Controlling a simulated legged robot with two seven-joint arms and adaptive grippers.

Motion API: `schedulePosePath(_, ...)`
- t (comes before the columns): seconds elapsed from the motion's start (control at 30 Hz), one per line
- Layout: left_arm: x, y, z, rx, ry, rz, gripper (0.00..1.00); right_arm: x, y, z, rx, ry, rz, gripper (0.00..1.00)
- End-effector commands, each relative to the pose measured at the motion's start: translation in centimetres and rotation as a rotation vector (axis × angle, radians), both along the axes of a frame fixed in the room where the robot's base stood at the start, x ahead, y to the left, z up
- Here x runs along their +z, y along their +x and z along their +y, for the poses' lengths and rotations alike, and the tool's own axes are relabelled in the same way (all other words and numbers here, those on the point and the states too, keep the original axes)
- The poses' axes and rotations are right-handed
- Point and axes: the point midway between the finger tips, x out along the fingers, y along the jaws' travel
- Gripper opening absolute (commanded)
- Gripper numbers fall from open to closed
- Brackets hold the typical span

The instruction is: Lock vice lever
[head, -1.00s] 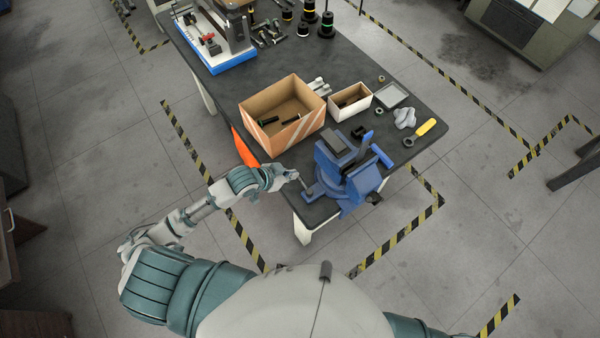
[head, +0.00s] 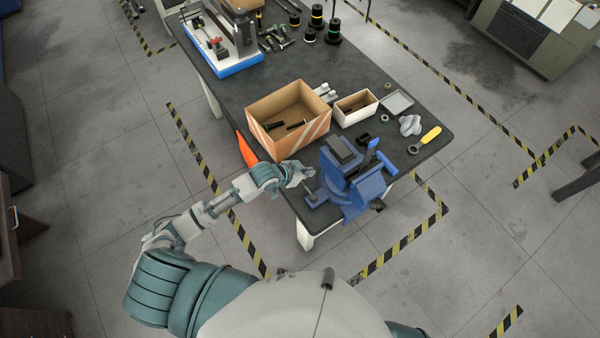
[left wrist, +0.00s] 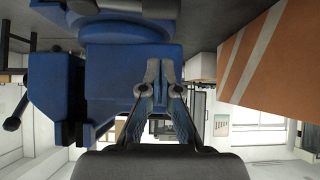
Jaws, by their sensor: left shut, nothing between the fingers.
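The blue vice (head: 352,180) is at the table's near corner in the head view. A small grey lever (head: 309,194) sticks out low on its left side. My left gripper (head: 308,172) is beside the vice's left side, just beyond that lever, and looks apart from it. In the left wrist view the vice (left wrist: 105,75) fills the upper left. My left gripper's fingertips (left wrist: 158,72) are together, in front of the blue body, with nothing held. A dark bar with a round knob (left wrist: 12,124) shows at the left there. My right gripper is out of view.
An open cardboard box (head: 290,112) stands just behind my left gripper; its striped side (left wrist: 265,60) is close in the left wrist view. A white box (head: 355,108), a grey tray (head: 397,102) and a yellow-handled tool (head: 430,135) lie beyond the vice.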

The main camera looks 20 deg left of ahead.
Motion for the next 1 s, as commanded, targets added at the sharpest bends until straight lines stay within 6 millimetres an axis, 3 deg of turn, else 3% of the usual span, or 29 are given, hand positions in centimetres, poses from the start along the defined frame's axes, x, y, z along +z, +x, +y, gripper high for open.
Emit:
schedulePosePath(0.13,-2.1,1.8,-1.5,0.000,-0.002,0.002,0.00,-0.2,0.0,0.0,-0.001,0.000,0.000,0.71)
schedulePosePath(0.4,-3.4,-1.0,0.7,0.000,0.001,0.001,0.00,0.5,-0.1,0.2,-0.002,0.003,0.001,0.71)
schedulePosePath(1.0,-3.6,-1.1,0.6,0.004,0.000,0.000,0.00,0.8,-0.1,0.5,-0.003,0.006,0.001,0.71)
